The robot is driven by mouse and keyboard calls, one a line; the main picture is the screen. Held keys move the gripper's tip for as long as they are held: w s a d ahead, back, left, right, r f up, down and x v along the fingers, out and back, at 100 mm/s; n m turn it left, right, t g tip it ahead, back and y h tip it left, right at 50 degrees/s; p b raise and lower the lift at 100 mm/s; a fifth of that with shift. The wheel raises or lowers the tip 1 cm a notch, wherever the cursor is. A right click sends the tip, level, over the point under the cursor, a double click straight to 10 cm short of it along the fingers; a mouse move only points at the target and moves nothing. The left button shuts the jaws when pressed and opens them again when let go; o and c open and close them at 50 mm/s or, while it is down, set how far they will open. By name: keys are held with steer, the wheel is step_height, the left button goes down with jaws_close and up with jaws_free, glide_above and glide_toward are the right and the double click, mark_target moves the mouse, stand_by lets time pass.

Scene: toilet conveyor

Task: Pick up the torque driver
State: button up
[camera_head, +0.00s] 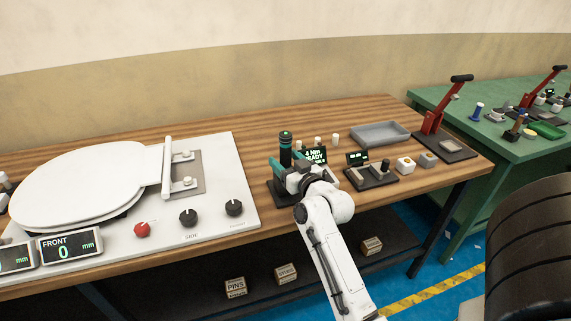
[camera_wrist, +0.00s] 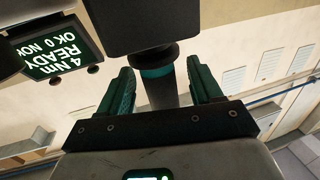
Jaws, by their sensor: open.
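The torque driver (camera_head: 285,148), dark with teal bands and a green-lit top, stands upright on a dark base on the wooden bench. My gripper (camera_head: 288,166) is at the driver, with the arm reaching in from the front. In the wrist view my gripper (camera_wrist: 160,68) is open, with one teal finger on each side of the driver's dark shaft and teal ring (camera_wrist: 157,73). Gaps show between the shaft and both fingers. The driver's lower part is hidden behind my gripper in the head view. A display (camera_head: 315,155) beside it reads "4 Nm READY".
A white toilet seat on a test fixture (camera_head: 220,165) with knobs stands to the left. A grey tray (camera_head: 380,133), small dark fixtures (camera_head: 372,176) and a red lever press (camera_head: 434,115) are to the right. Several small white parts stand behind the display.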

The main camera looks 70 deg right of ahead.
mark_target(285, 137)
steer(key=shift+x, duration=1.2)
steer(key=shift+r, duration=0.1)
steer(key=c, duration=1.1)
step_height(285, 137, up, 10)
steer(key=shift+r, duration=0.1)
steer(key=o, duration=0.6)
jaws_close()
steer(key=shift+s, duration=0.1)
